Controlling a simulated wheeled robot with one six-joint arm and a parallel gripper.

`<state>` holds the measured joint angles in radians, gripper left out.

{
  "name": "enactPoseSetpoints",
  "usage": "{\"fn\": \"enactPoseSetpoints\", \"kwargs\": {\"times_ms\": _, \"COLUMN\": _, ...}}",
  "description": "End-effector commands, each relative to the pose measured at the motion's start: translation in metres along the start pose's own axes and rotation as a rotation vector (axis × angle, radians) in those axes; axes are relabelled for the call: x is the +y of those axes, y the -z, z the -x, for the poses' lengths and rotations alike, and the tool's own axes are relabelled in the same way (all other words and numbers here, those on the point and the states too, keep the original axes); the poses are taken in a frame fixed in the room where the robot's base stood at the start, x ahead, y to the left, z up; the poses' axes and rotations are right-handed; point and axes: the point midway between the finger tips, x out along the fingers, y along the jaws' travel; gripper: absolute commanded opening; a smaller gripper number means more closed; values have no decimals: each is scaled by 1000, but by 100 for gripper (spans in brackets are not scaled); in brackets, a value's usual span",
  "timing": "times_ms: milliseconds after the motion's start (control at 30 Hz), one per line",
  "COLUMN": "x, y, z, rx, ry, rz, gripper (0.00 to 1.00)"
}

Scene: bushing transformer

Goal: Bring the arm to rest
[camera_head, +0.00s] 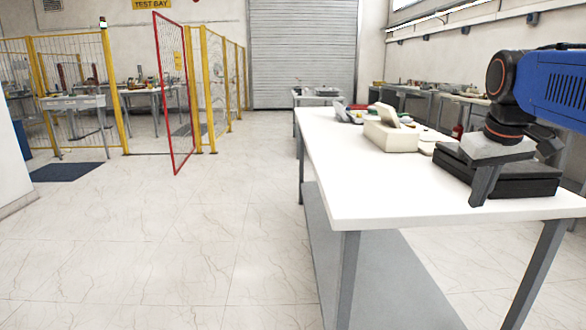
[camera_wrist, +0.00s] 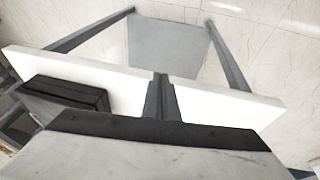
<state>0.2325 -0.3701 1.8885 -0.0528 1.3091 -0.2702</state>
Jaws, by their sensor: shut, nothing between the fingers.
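My gripper (camera_head: 484,187) hangs from the blue arm at the right of the head view, with its grey fingers pointing down. It is in front of a black flat case (camera_head: 520,184) on the white table, and seems to be above the table's surface. In the wrist view the fingers (camera_wrist: 161,80) are together, with nothing held between them. The white table (camera_wrist: 235,97) and the black case (camera_wrist: 66,95) show beyond the gripper there. Whether the fingers touch the table cannot be told.
The white table (camera_head: 350,185) also holds a cream box (camera_head: 392,138) with a tilted lid and small items farther back. Open tiled floor (camera_head: 180,250) lies to the left. Yellow fencing (camera_head: 75,80) with an open red gate (camera_head: 173,95) stands at the back left.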

Motion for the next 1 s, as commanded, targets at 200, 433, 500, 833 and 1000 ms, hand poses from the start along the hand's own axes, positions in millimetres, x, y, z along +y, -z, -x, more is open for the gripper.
{"fn": "enactPoseSetpoints", "kwargs": {"times_ms": 200, "x": -56, "y": -70, "z": -42, "rx": 46, "ry": 35, "rz": -14, "gripper": 0}}
{"fn": "enactPoseSetpoints", "kwargs": {"times_ms": 433, "x": -104, "y": -146, "z": -95, "rx": 89, "ry": 77, "rz": -37, "gripper": 0}}
{"fn": "enactPoseSetpoints", "kwargs": {"times_ms": 500, "x": -114, "y": -166, "z": -111, "rx": 100, "ry": 89, "rz": -44, "gripper": 0}}
{"fn": "enactPoseSetpoints", "kwargs": {"times_ms": 833, "x": -136, "y": -212, "z": -149, "rx": 123, "ry": 117, "rz": -65, "gripper": 0}}
{"fn": "enactPoseSetpoints", "kwargs": {"times_ms": 1000, "x": -136, "y": -212, "z": -149, "rx": 123, "ry": 117, "rz": -65, "gripper": 0}}
